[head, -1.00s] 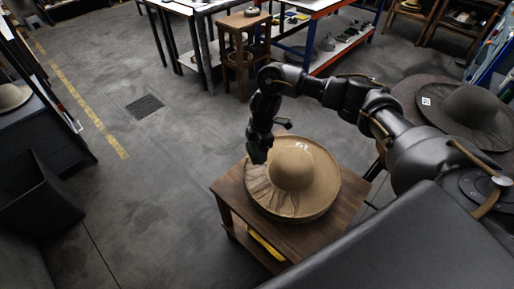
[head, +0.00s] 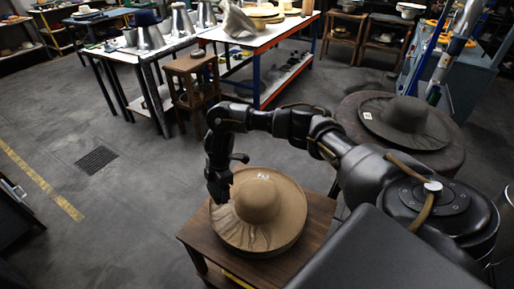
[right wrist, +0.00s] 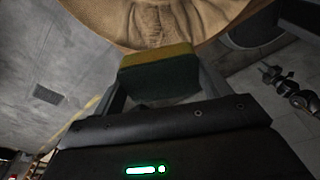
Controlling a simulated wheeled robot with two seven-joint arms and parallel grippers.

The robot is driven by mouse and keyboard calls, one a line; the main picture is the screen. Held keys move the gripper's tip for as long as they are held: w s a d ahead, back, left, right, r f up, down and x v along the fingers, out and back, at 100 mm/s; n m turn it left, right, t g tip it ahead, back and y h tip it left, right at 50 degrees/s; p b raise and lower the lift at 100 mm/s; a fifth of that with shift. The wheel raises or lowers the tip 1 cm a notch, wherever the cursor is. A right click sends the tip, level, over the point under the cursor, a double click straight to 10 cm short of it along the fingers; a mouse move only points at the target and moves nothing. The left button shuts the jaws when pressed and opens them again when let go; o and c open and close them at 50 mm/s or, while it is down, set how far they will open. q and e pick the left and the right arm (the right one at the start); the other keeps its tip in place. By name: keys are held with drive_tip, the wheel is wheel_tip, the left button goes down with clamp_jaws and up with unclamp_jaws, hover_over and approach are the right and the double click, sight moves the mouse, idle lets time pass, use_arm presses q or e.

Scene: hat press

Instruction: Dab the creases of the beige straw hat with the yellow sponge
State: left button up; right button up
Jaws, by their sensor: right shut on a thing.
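The beige straw hat (head: 257,202) lies brim down on a small brown wooden table (head: 318,222), and its creases show on the front left of the brim. In the right wrist view the creased brim (right wrist: 165,22) is just beyond the sponge. My right gripper (head: 219,196) is at the left edge of the brim. It is shut on the sponge (right wrist: 158,72), which looks yellow on top with a dark green side. The sponge is at or very near the brim; I cannot tell if it touches. My left gripper is not in view.
A dark wide-brimmed hat (head: 404,118) lies on a round table (head: 362,143) at the right. A wooden stool (head: 192,72) and worktables (head: 262,40) with metal forms stand at the back. The floor at the left is clear around a drain grate (head: 97,160).

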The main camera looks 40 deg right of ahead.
drive_tip(key=shift+m, duration=0.8)
drive_tip(key=a+r, duration=0.1)
drive_tip(key=r, duration=0.2)
drive_tip(key=a+r, duration=0.1)
drive_tip(key=shift+w+a+r, duration=0.25)
drive_tip(key=shift+a+r, duration=0.05)
drive_tip(key=shift+a, duration=0.05)
drive_tip(key=s+a+r+m+t+h, duration=0.1)
drive_tip(key=s+a+r+m, duration=0.1)
drive_tip(key=s+r+m, duration=0.6)
drive_tip(key=s+r, duration=0.3)
drive_tip(key=shift+a+r+m, duration=0.2)
drive_tip(key=shift+a+m, duration=0.1)
drive_tip(key=shift+m, duration=0.1)
